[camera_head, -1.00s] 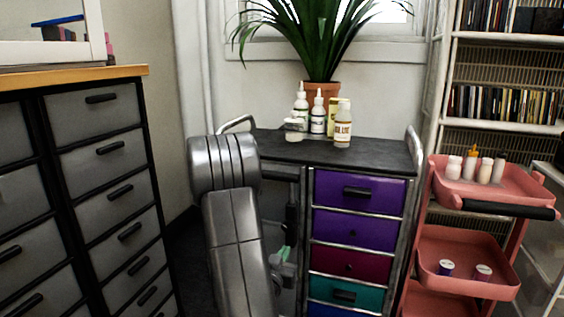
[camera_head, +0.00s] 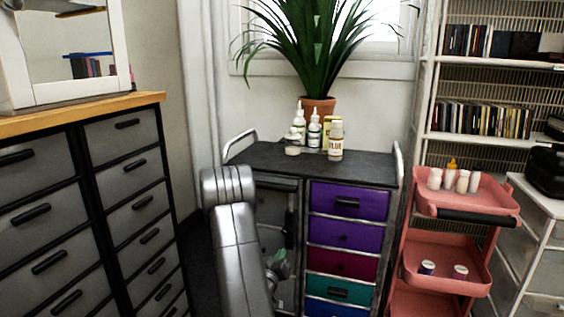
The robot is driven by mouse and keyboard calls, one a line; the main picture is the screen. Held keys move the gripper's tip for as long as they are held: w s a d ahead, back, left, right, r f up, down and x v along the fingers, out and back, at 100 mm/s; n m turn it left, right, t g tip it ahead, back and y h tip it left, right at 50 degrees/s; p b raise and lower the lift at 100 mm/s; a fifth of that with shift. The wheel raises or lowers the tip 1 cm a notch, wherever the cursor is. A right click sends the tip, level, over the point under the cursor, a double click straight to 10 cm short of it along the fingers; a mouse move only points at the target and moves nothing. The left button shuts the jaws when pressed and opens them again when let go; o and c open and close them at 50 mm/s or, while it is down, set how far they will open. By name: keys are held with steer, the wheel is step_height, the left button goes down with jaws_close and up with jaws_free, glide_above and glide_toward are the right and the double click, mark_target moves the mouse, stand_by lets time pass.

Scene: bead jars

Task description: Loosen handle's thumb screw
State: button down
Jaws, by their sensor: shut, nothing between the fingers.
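A pink cart (camera_head: 468,237) stands at the right with a black handle (camera_head: 480,217) along the front of its upper tray. A drawer cart (camera_head: 385,172) stands in the middle with a metal side handle (camera_head: 239,139) at its left and another side handle (camera_head: 398,160) at its right. I cannot make out a thumb screw on any of these handles. My silver arm rises in front of the left part of the drawer cart and hides some of it. My gripper does not show in the view.
Several bottles (camera_head: 336,142) and a potted plant (camera_head: 318,106) stand on the drawer cart's dark top. A grey drawer cabinet (camera_head: 122,153) with a wooden top is at the left. A white shelf rack (camera_head: 480,64) stands behind the pink cart. A dark floor gap lies left of the drawer cart.

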steer(key=x, duration=0.7)
steer(key=shift+f, duration=0.1)
steer(key=shift+r, duration=0.3)
stand_by(0.7)
steer(key=shift+s+d+r+b, duration=0.1)
steer(key=shift+d+r+b, duration=0.25)
steer(key=shift+b, duration=0.7)
steer(key=shift+d+f, duration=0.1)
steer(key=shift+f, duration=0.05)
steer(key=b+v, duration=0.2)
steer(key=v, duration=0.4)
steer(key=shift+d+f+b, duration=0.2)
steer(key=shift+f+b, duration=0.05)
steer(key=shift+b, duration=0.1)
steer(key=shift+s+f+b, duration=0.15)
steer(key=shift+s+b, duration=0.1)
steer(key=shift+b, duration=0.05)
